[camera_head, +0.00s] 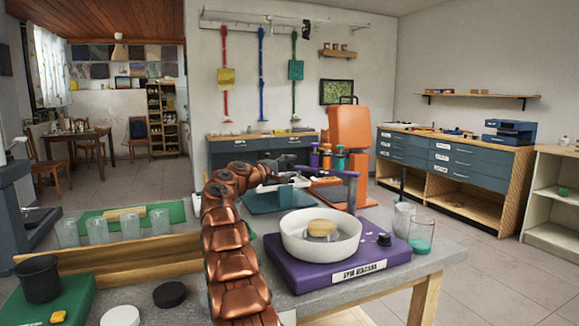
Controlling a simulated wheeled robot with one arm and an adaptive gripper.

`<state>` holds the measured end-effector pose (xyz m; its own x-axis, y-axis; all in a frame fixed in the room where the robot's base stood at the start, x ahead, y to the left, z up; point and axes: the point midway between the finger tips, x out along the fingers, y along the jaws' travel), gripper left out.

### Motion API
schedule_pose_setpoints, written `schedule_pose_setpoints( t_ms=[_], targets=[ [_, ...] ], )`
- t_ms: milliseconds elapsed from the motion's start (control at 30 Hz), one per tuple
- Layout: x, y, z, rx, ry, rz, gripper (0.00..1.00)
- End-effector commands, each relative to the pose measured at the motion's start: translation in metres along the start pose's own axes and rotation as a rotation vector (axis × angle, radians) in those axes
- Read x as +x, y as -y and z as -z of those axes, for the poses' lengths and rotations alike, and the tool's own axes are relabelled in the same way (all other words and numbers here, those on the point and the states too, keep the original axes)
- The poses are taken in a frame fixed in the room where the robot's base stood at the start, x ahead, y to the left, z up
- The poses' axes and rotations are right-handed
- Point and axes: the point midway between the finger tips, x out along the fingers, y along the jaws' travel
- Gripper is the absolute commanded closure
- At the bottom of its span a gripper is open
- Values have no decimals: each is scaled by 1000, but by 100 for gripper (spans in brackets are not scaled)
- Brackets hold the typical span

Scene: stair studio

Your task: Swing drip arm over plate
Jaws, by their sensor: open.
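A purple spin machine (290,262) with a white front label stands on the grey bench. Its white round bowl (290,238) holds a tan round plate (322,228). A purple drip arm (345,173) rises on a post behind the bowl's right side. Its bar runs left, high behind the bowl; I cannot tell exactly where its free end lies over the bowl. My copper arm curves up from the bottom and bends right. My gripper (297,176) is open near the left end of the bar, behind and above the bowl. Whether it touches the bar is unclear.
A black knob (383,239) sits on the machine's right. Two glass beakers, one with green contents (420,236), stand beside it. Several glasses (98,230), a wooden rail (105,260) and a black cup (38,279) are left. Small colored bottles (327,158) show behind the bar.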

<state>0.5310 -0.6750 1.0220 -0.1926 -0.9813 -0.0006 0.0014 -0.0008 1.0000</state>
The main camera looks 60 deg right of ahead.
Motion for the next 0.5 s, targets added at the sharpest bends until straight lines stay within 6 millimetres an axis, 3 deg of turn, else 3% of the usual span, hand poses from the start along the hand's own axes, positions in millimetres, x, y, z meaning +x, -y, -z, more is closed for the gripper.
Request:
schedule_pose_setpoints(
  t_ms=[300,500],
  targets=[
    [1,0,0,1,0,0,50],
    [1,0,0,1,-1,0,70]
  ],
)
